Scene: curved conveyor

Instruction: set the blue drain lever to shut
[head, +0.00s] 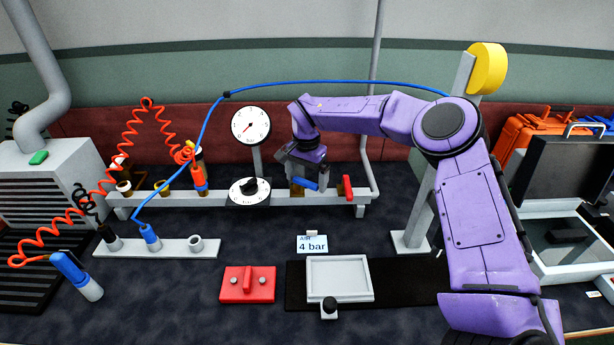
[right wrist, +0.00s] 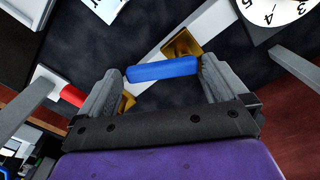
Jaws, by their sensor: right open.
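The blue drain lever (head: 304,184) sits on the grey rail, at a brass fitting (head: 296,190). In the right wrist view the blue lever (right wrist: 162,69) shows between the two open fingers of the gripper (right wrist: 160,80), one near each end. I cannot tell whether either finger touches it. My left gripper is not in view.
A red lever (head: 347,188) stands close to the right on the same rail (head: 272,199). A gauge (head: 250,125) and a dial (head: 249,191) are left of it. A blue hose (head: 330,82) arches behind. A tray (head: 340,278) and red block (head: 248,285) lie in front.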

